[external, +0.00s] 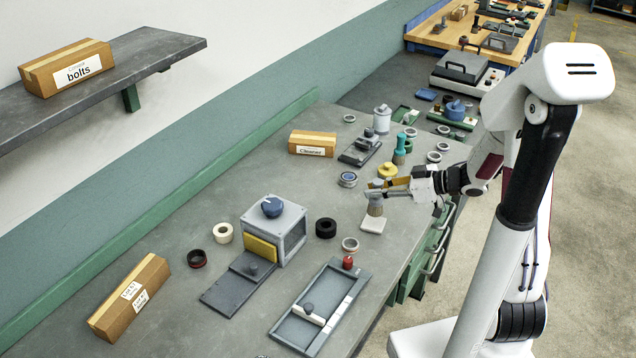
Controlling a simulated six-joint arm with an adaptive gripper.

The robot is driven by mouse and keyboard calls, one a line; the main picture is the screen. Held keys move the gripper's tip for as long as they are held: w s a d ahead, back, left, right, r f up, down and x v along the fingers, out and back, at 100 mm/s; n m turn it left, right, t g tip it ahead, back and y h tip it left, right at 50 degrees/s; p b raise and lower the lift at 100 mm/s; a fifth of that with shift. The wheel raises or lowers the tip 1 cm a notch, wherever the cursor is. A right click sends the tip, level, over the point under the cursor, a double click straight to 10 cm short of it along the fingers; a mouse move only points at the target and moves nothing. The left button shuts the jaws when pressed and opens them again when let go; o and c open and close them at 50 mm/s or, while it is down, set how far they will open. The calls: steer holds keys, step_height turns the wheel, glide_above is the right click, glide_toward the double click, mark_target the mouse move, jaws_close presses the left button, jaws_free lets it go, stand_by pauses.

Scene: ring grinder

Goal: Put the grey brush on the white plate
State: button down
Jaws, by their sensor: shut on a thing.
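The white plate (373,225) is a small flat square on the grey bench, near its right edge. The brush (375,208) has a grey lower part and stands upright at the back edge of the plate in the picture. My gripper (371,193) comes in from the right and is shut on the upper part of the brush, which the fingers partly hide. The brush's lower end overlaps the plate in this view; I cannot tell whether it touches the plate or hangs just above it.
A teal brush (399,150) and a yellow round part (387,171) stand close behind my gripper. A metal ring (350,244) and a black ring (326,228) lie to the left. A grey machine box (290,238) and a grey tray (322,306) stand further left and in front.

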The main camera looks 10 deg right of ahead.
mark_target(381, 199)
steer(key=shift+f, duration=1.85)
steer(key=shift+f, duration=0.1)
steer(key=c, duration=1.9)
jaws_free()
steer(key=v, duration=1.2)
steer(key=shift+w, duration=0.1)
